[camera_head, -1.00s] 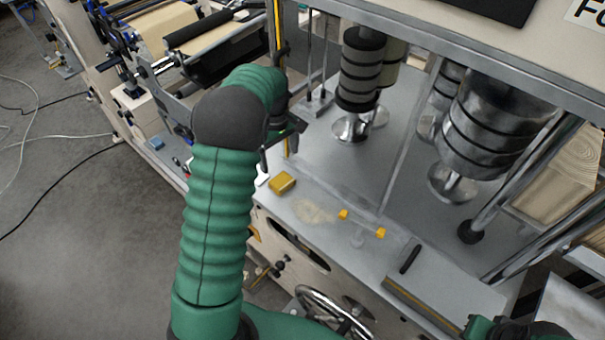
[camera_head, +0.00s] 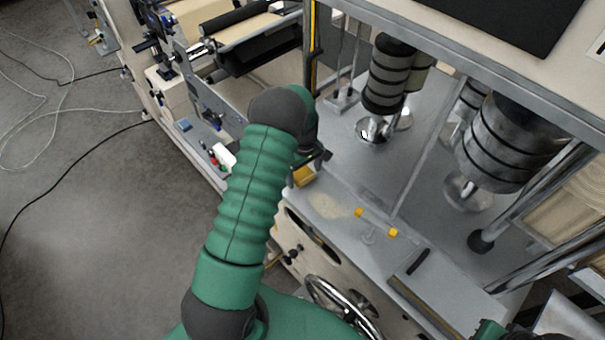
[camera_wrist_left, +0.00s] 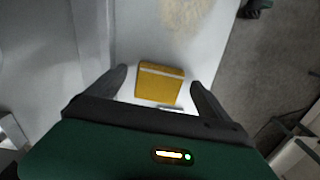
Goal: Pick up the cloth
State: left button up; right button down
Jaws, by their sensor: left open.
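The cloth (camera_wrist_left: 160,82) is a small folded yellow piece with a pale stripe, lying on the grey machine deck in the left wrist view. In the head view the cloth (camera_head: 304,175) is partly hidden by my left gripper (camera_head: 315,162). In the left wrist view my left gripper (camera_wrist_left: 160,86) is open, with one dark finger on each side of the cloth. I cannot tell how far above the deck the fingertips are. A bit of my right arm shows at the bottom right of the head view, but its gripper cannot be made out.
A pale dusty patch (camera_head: 327,205) lies on the deck beside the cloth. A yellow-ended handle (camera_head: 376,222) and a black bar (camera_head: 418,262) are to its right. Black-and-silver rollers (camera_head: 388,75) stand behind. A handwheel (camera_head: 335,302) is on the front face.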

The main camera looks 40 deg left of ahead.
aim_at(304, 175)
pick_arm(q)
jog(key=c, duration=0.5)
jog(key=shift+a+f, duration=0.1)
jog(key=c, duration=0.9)
jog(key=shift+w+r+b, duration=0.1)
jog(key=shift+r+b, duration=0.35)
jog(key=shift+r, duration=0.15)
notch_tip(304, 175, up, 2)
jog(key=shift+r+b, duration=0.1)
jog(key=shift+b, duration=0.45)
jog(key=shift+s+d+r+b, duration=0.3)
jog(key=shift+s+d+b, duration=0.35)
jog(key=shift+s, duration=1.95)
jog(key=shift+s+d+r+b, duration=0.25)
jog(key=shift+s+d+b, duration=0.35)
jog(key=shift+s, duration=2.05)
jog(key=shift+s+d+r+b, duration=0.3)
jog(key=shift+s+d+b, duration=0.35)
jog(key=shift+s, duration=1.95)
